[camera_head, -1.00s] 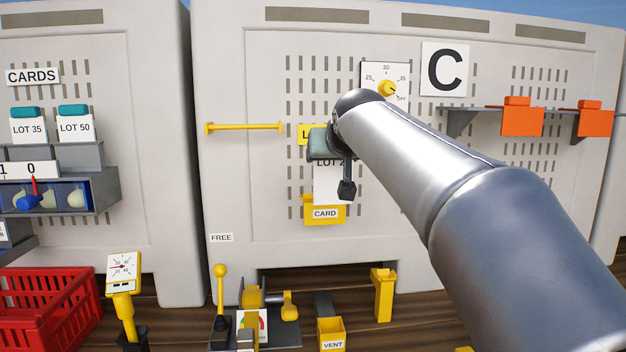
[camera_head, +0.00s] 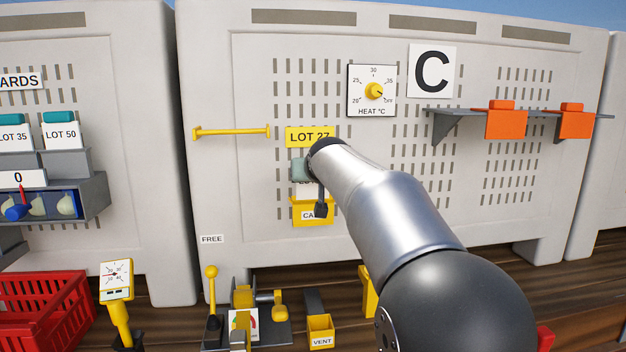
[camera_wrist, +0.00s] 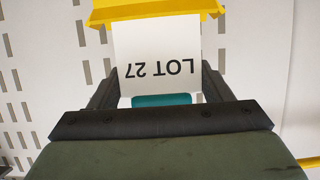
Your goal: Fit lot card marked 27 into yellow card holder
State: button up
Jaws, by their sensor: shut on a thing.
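The white lot card (camera_wrist: 158,45) reads LOT 27, upside down in the wrist view, and has a teal top edge (camera_wrist: 162,99). My gripper (camera_wrist: 160,98) is shut on the card at that teal edge. In the head view my gripper (camera_head: 312,190) is in front of the wall panel and covers most of the card (camera_head: 304,187). The yellow card holder (camera_head: 299,209), labelled CARD, is on the panel just below. The card's lower end meets the holder (camera_wrist: 150,10) in both views; how deep it sits inside cannot be told.
A yellow LOT 27 sign (camera_head: 309,136) is above the holder, with a heat dial (camera_head: 371,91) higher up. A yellow bar (camera_head: 231,132) juts at left. Orange pieces (camera_head: 506,121) hang on a shelf at right. Levers and a VENT box (camera_head: 321,331) stand below.

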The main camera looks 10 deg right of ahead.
jog(key=shift+f, duration=0.65)
jog(key=shift+f, duration=0.25)
jog(key=o, duration=1)
jog(key=shift+r, duration=0.1)
jog(key=shift+o, duration=0.2)
jog(key=shift+r, duration=0.15)
